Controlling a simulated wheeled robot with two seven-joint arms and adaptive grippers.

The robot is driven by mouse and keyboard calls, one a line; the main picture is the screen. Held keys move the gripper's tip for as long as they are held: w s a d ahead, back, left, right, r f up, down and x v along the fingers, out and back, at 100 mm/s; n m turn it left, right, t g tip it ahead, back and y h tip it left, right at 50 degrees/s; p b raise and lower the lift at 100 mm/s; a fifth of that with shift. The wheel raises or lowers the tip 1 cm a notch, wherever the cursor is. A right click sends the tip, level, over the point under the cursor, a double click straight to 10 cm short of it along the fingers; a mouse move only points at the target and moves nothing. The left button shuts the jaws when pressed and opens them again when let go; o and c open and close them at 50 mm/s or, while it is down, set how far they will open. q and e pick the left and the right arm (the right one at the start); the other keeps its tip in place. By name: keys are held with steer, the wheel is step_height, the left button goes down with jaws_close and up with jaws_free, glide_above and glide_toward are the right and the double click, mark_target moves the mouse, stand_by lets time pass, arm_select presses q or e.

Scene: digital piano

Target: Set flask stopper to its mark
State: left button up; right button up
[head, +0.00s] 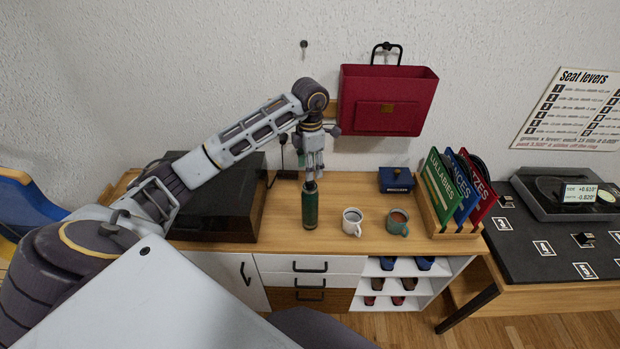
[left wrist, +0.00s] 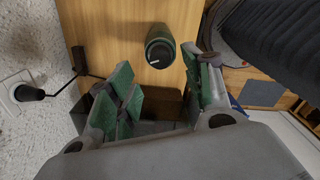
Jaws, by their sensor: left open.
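The green flask (head: 310,208) stands upright on the wooden cabinet top. Its dark stopper, with a white line, faces up in the left wrist view (left wrist: 159,54). The mark on the flask that the line is to meet is too small to make out. My left gripper (head: 312,173) points down just above the flask. In the left wrist view its green-padded fingers (left wrist: 165,95) are spread apart with nothing between them, and the flask lies beyond the fingertips. My right gripper is not seen.
A white mug (head: 352,222) and a teal mug (head: 397,223) stand right of the flask. A dark blue box (head: 396,180) sits behind them. A rack of books (head: 455,190) is at the right end. A black device (head: 225,205) is left of the flask.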

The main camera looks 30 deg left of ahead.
mark_target(310, 183)
arm_select(q)
steer(key=shift+f+p, duration=0.65)
steer(key=shift+f, duration=2.3)
steer(key=c, duration=1.1)
steer(key=shift+o, duration=0.2)
